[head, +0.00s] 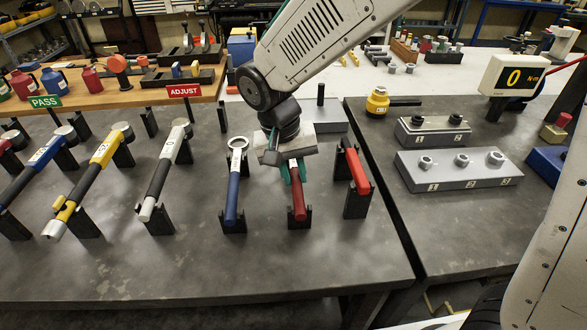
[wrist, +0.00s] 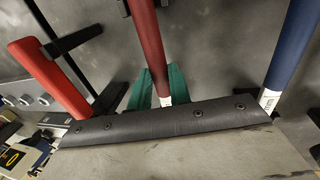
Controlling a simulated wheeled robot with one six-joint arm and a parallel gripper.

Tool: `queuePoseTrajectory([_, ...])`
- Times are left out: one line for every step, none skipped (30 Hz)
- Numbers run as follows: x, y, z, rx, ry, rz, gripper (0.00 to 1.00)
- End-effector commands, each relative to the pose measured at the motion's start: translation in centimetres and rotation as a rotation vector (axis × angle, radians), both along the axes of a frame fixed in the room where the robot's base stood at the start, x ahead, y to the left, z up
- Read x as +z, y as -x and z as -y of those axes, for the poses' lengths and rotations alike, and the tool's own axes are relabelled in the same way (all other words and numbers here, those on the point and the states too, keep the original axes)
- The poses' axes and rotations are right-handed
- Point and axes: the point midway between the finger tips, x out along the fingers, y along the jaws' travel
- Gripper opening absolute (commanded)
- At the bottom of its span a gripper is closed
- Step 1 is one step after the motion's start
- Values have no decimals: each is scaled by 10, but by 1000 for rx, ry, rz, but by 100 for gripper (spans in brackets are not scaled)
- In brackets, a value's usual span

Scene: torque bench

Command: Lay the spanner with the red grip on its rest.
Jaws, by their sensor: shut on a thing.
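A spanner with a dark red grip (head: 298,200) is held by my gripper (head: 292,168) at the middle bench. In the wrist view its red grip (wrist: 150,40) runs between the green fingers of my gripper (wrist: 159,84), which are shut around it near a white label. The grip's near end is at the forked black rest (head: 299,223); I cannot tell whether it bears on the rest or hangs just above. The spanner's far end is hidden behind my gripper.
A blue-handled spanner (head: 233,190) lies on supports to the left, close by. A bright red bar (head: 357,172) lies on supports to the right. More wrenches, such as a yellow one (head: 100,160), lie further left. The bench front (head: 270,270) is clear.

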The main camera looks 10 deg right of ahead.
Motion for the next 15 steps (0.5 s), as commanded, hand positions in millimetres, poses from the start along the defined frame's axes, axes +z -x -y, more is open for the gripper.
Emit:
queuePoseTrajectory([0, 0, 0, 0, 0, 1, 0])
queuePoseTrajectory([0, 0, 0, 0, 0, 1, 0])
queuePoseTrajectory([0, 0, 0, 0, 0, 1, 0])
queuePoseTrajectory([0, 0, 0, 0, 0, 1, 0])
queuePoseTrajectory([0, 0, 0, 0, 0, 1, 0])
queuePoseTrajectory([0, 0, 0, 0, 0, 1, 25])
queuePoseTrajectory([0, 0, 0, 0, 0, 1, 33])
queuePoseTrajectory([0, 0, 0, 0, 0, 1, 42])
queuePoseTrajectory([0, 0, 0, 0, 0, 1, 45])
queuePoseTrajectory([0, 0, 0, 0, 0, 1, 45])
queuePoseTrajectory([0, 0, 0, 0, 0, 1, 45])
queuePoseTrajectory([0, 0, 0, 0, 0, 1, 45])
queuePoseTrajectory([0, 0, 0, 0, 0, 1, 45])
queuePoseTrajectory([0, 0, 0, 0, 0, 0, 45])
queuePoseTrajectory([0, 0, 0, 0, 0, 0, 45])
